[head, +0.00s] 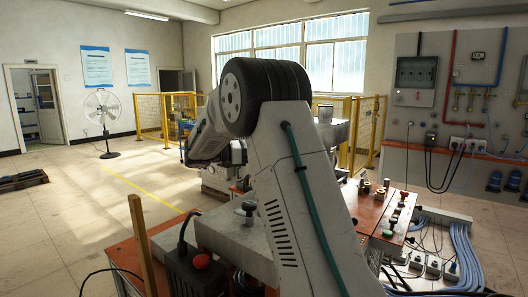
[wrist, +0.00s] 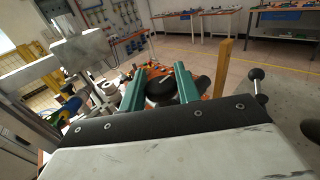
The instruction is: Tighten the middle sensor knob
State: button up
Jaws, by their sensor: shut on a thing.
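In the wrist view, my gripper (wrist: 160,80) has two teal fingers, one on each side of a dark round knob (wrist: 160,92). The fingers are shut on this knob, which carries a small pale mark or pin on top. A second dark rounded part lies just right of the right finger. I cannot tell from these views which sensor knob this is. In the head view, my arm hides the gripper and the held knob. Other small knobs (head: 381,193) stand on the orange bench top (head: 372,208) to the right of my arm.
A black knob (head: 249,208) sits on the grey block. Cables and power strips (head: 440,216) crowd the right.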

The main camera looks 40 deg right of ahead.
jog(key=shift+m+g+y, duration=0.4)
jog(key=shift+g, duration=0.1)
jog(key=o, duration=0.9)
jog(key=shift+o, duration=0.2)
jog(key=shift+w+a, duration=0.1)
